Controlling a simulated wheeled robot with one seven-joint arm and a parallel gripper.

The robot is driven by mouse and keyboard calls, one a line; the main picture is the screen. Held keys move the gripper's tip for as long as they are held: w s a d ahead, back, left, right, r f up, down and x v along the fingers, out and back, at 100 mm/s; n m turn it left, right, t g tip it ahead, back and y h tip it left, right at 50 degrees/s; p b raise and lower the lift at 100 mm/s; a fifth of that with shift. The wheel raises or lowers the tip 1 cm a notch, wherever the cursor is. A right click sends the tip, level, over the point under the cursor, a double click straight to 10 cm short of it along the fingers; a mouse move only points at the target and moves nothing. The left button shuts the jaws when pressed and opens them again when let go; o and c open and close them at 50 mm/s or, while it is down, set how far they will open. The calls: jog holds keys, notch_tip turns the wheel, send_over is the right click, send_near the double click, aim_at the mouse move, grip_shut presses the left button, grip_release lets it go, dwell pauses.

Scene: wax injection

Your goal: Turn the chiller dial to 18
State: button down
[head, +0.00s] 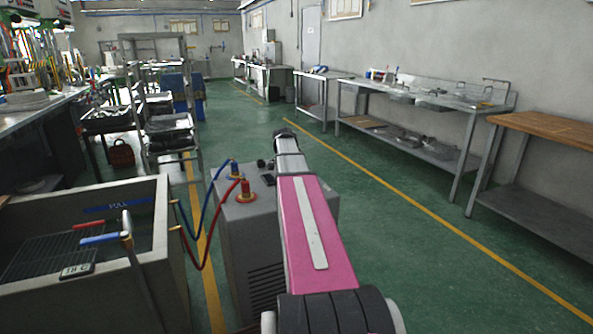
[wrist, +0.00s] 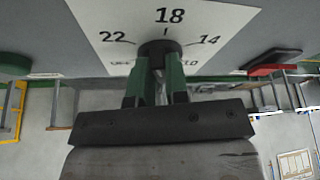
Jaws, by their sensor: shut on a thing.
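The chiller (head: 255,245) is a grey box with a blue and a red hose fitting on top, left of my arm in the head view. In the wrist view its white scale plate (wrist: 105,20) reads 22, 18 and 14, with 18 at the top middle. My gripper (wrist: 160,80) is shut on the dark round dial (wrist: 158,48), its green-sided fingers on either side of it. The dial sits just below the 18 tick. The fingers cover part of the dial and the lettering; I cannot make out its pointer. My arm hides the dial in the head view.
A tank (head: 165,215) with a wire rack and a tag reading 18 C (head: 77,271) stands left of the chiller, joined to it by the hoses. A wooden-topped bench (head: 550,128) is at the right. The green floor between is clear.

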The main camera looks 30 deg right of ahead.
jog(key=shift+w+m+g, duration=0.2)
jog(key=shift+m+g, duration=0.5)
jog(key=shift+m, duration=1)
jog(key=c, duration=1.1)
grip_release()
jog(key=shift+a, duration=0.1)
jog(key=v, duration=1)
jog(key=shift+a+r, duration=0.15)
jog(key=shift+r, duration=0.15)
